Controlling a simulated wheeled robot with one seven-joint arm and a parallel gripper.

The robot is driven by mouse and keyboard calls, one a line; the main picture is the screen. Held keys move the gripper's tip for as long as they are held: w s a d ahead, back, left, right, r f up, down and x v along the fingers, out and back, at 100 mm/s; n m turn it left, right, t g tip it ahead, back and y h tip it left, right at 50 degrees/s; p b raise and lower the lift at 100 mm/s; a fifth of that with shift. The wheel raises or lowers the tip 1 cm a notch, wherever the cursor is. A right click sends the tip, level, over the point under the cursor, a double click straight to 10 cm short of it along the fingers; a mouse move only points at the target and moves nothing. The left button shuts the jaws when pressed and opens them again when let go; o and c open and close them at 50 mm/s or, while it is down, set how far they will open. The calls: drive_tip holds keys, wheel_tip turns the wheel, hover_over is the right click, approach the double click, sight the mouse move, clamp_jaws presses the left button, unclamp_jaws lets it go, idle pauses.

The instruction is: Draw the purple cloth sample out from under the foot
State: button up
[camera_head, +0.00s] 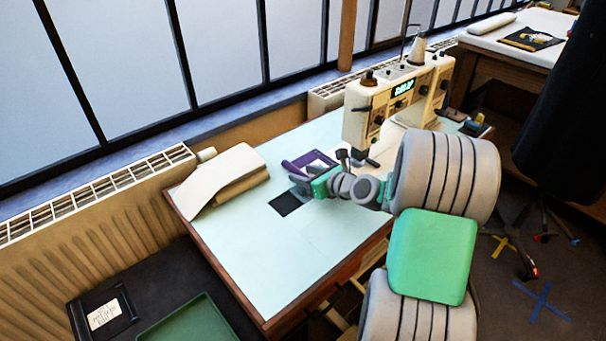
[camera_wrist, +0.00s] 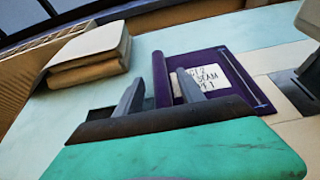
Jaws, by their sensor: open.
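The purple cloth sample (camera_head: 308,159) lies on the pale table beside the sewing machine (camera_head: 398,100). In the wrist view the cloth (camera_wrist: 208,62) is flat, with a white lettered label (camera_wrist: 212,82) and a raised or folded left edge. My gripper (camera_head: 299,185) is low over the table at the cloth's near left side. In the wrist view its fingers (camera_wrist: 160,78) are apart, with the cloth's left edge showing between them. I cannot tell whether they touch it. The foot and the cloth's end at the machine are not clear to see.
A folded cream cloth stack (camera_head: 225,178) lies at the table's left; it also shows in the wrist view (camera_wrist: 90,55). A dark square (camera_head: 285,203) lies near my gripper. The front of the table (camera_head: 270,265) is clear. A green tray (camera_head: 188,322) is below at left.

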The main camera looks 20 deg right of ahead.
drive_tip(key=p+v, duration=0.1)
drive_tip(key=v, duration=0.6)
drive_tip(key=shift+s, duration=0.2)
drive_tip(key=a+n+p, duration=0.1)
drive_tip(key=n, duration=0.1)
drive_tip(key=a+r+n+g+p, duration=0.1)
drive_tip(key=a+n, duration=0.1)
drive_tip(key=s+a+r+n+g+p, duration=0.1)
drive_tip(key=n, duration=0.1)
drive_tip(key=shift+s+a+r, duration=0.1)
drive_tip(key=shift+a+r, duration=0.1)
drive_tip(key=shift+a, duration=0.2)
drive_tip(key=s+a+r+n+g+h+p, duration=0.2)
drive_tip(key=s+r+n+p, duration=0.3)
drive_tip(key=s+n, duration=0.4)
drive_tip(key=s+a+r+n+g+h+p, duration=0.3)
drive_tip(key=s+n, duration=0.7)
drive_tip(key=n, duration=0.7)
wheel_tip(320, 180, up, 4)
drive_tip(key=shift+s+a+r+g+p, duration=0.15)
drive_tip(key=shift+s+a+g+p, duration=0.15)
drive_tip(key=shift+a+g+p, duration=0.8)
